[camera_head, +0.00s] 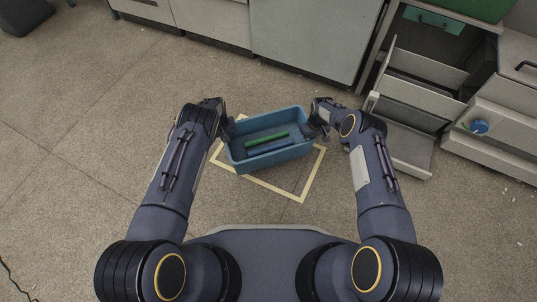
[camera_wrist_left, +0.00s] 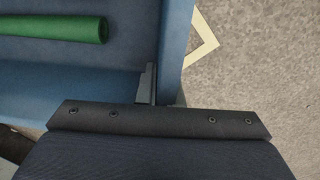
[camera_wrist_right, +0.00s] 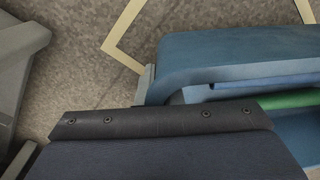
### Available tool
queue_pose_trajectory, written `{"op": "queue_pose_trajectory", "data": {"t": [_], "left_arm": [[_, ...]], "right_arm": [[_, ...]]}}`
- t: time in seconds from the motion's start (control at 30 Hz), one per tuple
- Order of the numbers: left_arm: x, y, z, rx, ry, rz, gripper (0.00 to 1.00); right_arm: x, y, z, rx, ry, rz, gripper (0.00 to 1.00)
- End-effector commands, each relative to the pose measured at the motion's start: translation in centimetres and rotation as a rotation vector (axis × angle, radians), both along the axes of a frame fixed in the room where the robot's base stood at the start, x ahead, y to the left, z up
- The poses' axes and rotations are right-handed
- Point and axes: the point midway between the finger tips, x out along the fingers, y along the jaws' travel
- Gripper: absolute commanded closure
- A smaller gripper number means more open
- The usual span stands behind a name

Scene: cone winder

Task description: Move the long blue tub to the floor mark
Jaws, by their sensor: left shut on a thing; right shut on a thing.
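The long blue tub (camera_head: 270,161) is in the middle of the head view, over the floor mark, a cream square outline (camera_head: 262,187). The mark's lines show around the tub on several sides. I cannot tell whether the tub touches the floor. Inside it lie a green tube (camera_head: 266,139) and a blue tube (camera_head: 270,147). My left gripper (camera_head: 229,131) is shut on the tub's left end wall; the wall also shows in the left wrist view (camera_wrist_left: 172,40). My right gripper (camera_head: 313,128) is shut on the right end wall, seen in the right wrist view (camera_wrist_right: 230,50). The fingertips are partly hidden.
Grey cabinets (camera_head: 305,35) stand along the back. At the right, a machine with open pale trays (camera_head: 404,140) and a small blue object (camera_head: 479,127) stands close to my right arm. Open floor (camera_head: 80,120) lies to the left. A cable (camera_head: 15,280) lies at bottom left.

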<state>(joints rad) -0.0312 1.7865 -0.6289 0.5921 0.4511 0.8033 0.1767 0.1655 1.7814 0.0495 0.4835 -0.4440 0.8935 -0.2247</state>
Motion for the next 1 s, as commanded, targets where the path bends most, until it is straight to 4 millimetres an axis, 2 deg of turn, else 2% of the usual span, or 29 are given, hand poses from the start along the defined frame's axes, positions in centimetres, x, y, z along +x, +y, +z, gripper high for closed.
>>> {"op": "queue_pose_trajectory", "data": {"t": [0.27, 0.77, 0.8, 0.9, 0.97, 1.0], "left_arm": [[0.1, 0.0, -1.2, 0.001, -0.002, 0.000, 1.00], [0.1, 0.0, -4.9, 0.001, -0.002, 0.000, 1.00], [0.1, 0.1, -4.9, 0.001, -0.002, 0.000, 0.93], [0.0, 0.0, -4.6, 0.000, -0.001, 0.000, 0.80], [0.0, 0.0, -4.6, 0.000, -0.001, 0.000, 0.72], [0.0, 0.0, -4.6, 0.000, -0.001, 0.000, 0.72]], "right_arm": [[0.1, 0.0, -1.2, -0.001, -0.001, 0.000, 1.00], [0.1, 0.0, -4.9, -0.001, -0.001, 0.000, 1.00], [0.0, 0.0, -4.9, -0.001, 0.000, 0.000, 0.93], [0.0, 0.0, -4.6, -0.001, 0.000, 0.000, 0.80], [0.0, 0.0, -4.6, 0.000, 0.000, 0.000, 0.72], [0.0, 0.0, -4.6, 0.000, 0.000, 0.000, 0.72]]}}
